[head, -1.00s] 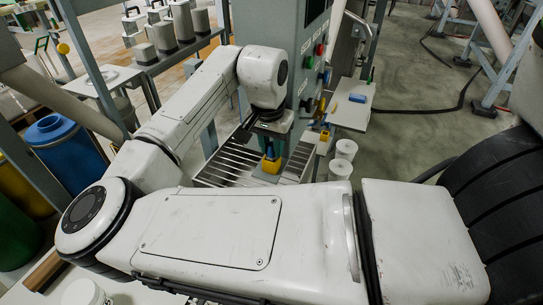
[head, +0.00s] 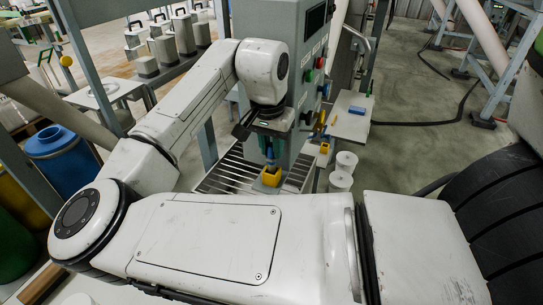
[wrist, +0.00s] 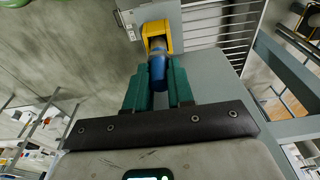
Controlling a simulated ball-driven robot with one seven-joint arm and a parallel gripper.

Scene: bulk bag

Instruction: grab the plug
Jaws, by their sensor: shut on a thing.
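The blue plug (wrist: 158,72) is between the green fingers of my gripper (wrist: 158,88) in the wrist view. My gripper is shut on the plug's body. The plug's front end meets a yellow socket housing (wrist: 157,33), which is on a grey surface. How deep the plug sits in the housing is hidden. In the head view my gripper (head: 271,152) points down over the yellow housing (head: 271,177), with a bit of blue between the fingers.
A grey control cabinet (head: 312,45) with buttons stands just behind my gripper. A slatted roller conveyor (head: 225,172) lies to its left. White rolls (head: 343,172) and a small table (head: 350,118) are to the right. A blue drum (head: 62,155) stands at far left.

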